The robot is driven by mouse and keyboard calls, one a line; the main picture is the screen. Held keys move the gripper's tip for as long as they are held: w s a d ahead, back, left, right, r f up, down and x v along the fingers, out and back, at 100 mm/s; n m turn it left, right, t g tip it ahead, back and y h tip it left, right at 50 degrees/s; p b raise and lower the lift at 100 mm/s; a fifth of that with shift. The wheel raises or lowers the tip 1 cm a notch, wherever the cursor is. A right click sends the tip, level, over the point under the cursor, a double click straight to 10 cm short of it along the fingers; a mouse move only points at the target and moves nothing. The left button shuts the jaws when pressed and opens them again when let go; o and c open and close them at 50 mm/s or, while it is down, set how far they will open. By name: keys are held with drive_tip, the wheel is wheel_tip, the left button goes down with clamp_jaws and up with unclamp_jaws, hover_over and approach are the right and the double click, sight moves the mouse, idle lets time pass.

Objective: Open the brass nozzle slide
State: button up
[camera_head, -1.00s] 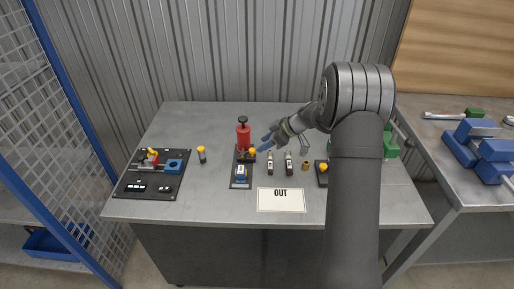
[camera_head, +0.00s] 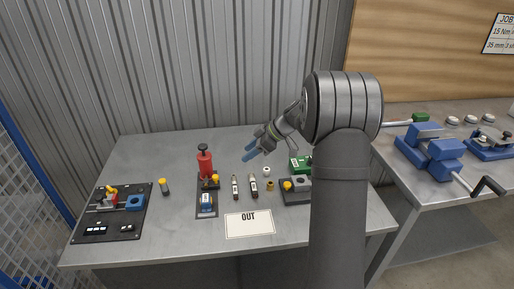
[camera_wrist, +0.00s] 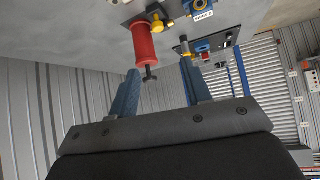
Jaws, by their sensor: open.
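My gripper (camera_head: 250,150) is open and empty, its blue fingers raised above the back of the grey table. Both fingers also show in the wrist view (camera_wrist: 160,68), well apart. A red cylinder with a black top (camera_head: 204,163) stands left of the fingers, at the back of a dark plate (camera_head: 206,212). In the wrist view the red cylinder (camera_wrist: 144,42) appears beyond the gap between the fingers, untouched. A yellow-brass fitting (camera_head: 215,181) sits beside it. A small brass piece (camera_head: 270,186) stands farther right on the table. I cannot tell which brass part is the nozzle slide.
A black panel (camera_head: 140,218) with a blue block lies at the left. Two slim upright items (camera_head: 235,187) stand mid-table. A sign reading OUT (camera_head: 249,224) lies in front. Blue vises (camera_head: 447,155) sit on the right bench.

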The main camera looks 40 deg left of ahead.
sight(216, 177)
drive_tip(key=x, duration=1.7)
drive_tip(key=shift+s+a+f, duration=0.15)
drive_tip(key=shift+a+f, duration=0.05)
drive_tip(key=shift+a, duration=0.1)
drive_tip(key=shift+r, duration=0.15)
